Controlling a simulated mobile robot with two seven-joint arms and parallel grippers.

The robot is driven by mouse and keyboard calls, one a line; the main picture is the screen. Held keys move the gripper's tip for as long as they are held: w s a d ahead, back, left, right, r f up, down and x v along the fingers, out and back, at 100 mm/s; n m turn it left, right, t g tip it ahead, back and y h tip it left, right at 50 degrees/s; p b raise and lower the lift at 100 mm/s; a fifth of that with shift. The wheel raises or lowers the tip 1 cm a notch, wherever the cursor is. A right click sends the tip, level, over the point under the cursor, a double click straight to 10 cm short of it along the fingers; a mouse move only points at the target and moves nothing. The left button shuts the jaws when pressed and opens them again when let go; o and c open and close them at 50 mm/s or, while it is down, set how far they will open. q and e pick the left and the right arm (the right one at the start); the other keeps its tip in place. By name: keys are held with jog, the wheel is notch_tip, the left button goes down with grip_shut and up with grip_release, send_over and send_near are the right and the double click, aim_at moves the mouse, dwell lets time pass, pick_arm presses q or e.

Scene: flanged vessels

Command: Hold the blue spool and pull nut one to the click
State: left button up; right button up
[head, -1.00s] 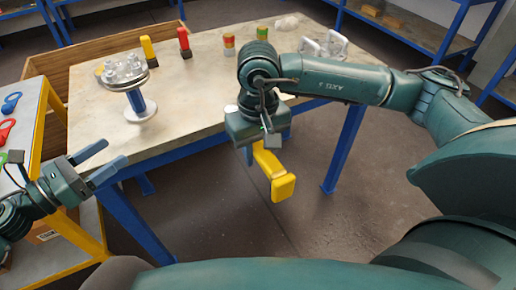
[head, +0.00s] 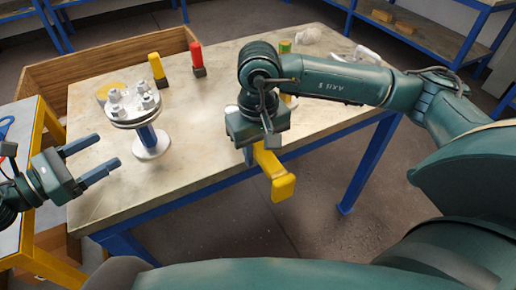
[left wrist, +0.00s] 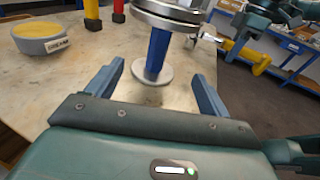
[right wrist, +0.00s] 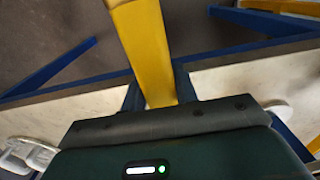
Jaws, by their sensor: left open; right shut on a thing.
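The flanged vessel stands upright on the table, with a blue spool (head: 147,134) between a round white foot and a grey top flange (head: 134,113). Several nuts and bolts (head: 131,98) show on the flange; I cannot tell which is nut one. My left gripper (head: 104,156) is open and empty, left of the spool and apart from it. In the left wrist view the blue spool (left wrist: 158,52) stands ahead, between and beyond the open fingers (left wrist: 158,82). My right gripper (head: 257,145) is shut on a yellow tool (head: 276,177), which also fills the upper middle of the right wrist view (right wrist: 143,45).
A yellow-handled tool (head: 156,66) and a red-handled one (head: 197,58) stand behind the vessel. A grey dish of yellow grease (left wrist: 41,37) sits left in the left wrist view. A side cart with a yellow frame (head: 47,120) is at far left. The table's middle (head: 205,110) is clear.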

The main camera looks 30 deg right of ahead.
aim_at(139, 131)
pick_arm(q)
jog(key=shift+w+d, duration=0.2)
jog(key=shift+w, duration=0.1)
jog(key=shift+x, duration=4.8)
jog(key=shift+s, duration=0.1)
jog(key=c, duration=1.4)
jog(key=shift+c, duration=0.2)
